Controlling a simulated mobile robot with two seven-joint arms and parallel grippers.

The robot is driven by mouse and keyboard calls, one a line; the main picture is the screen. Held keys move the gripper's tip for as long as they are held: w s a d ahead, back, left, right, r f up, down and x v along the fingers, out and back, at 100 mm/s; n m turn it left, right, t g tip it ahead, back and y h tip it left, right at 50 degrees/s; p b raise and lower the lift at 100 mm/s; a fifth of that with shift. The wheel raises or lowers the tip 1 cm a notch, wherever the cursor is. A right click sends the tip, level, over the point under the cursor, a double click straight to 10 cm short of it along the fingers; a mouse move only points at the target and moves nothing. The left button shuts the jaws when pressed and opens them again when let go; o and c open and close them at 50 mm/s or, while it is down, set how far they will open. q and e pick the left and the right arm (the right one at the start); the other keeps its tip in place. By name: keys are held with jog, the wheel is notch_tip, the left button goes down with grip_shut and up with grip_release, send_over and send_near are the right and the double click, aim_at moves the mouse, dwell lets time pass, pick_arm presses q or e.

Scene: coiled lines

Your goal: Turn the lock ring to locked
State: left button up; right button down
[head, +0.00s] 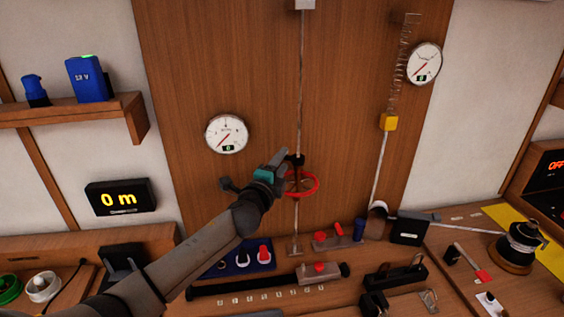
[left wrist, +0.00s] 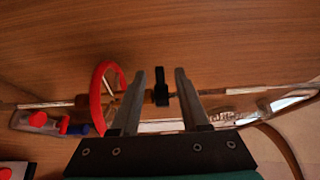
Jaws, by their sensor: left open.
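A red handwheel (head: 317,184) sits on an upright metal rod on the wooden panel. Just above it on the rod is a small black collar (head: 297,159), which looks like the lock ring; its markings are too small to read. In the left wrist view the black collar (left wrist: 161,84) with its tab shows between my fingertips, and the red wheel (left wrist: 97,95) is left of them. My left gripper (head: 287,157) is open at the collar, partly covering it and the wheel; I cannot tell whether a finger touches it. My right gripper is not in view.
Two round dials (head: 226,134) (head: 424,64) hang on the panel. A spring with a yellow block (head: 388,122) is to the right. The bench below holds a blue switch block (head: 222,268), a black bar (head: 235,287) and a winch (head: 518,246). A shelf (head: 70,112) juts out at left.

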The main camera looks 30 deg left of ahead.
pick_arm(q)
jog(key=shift+w, duration=0.2)
grip_shut()
dwell(0.3)
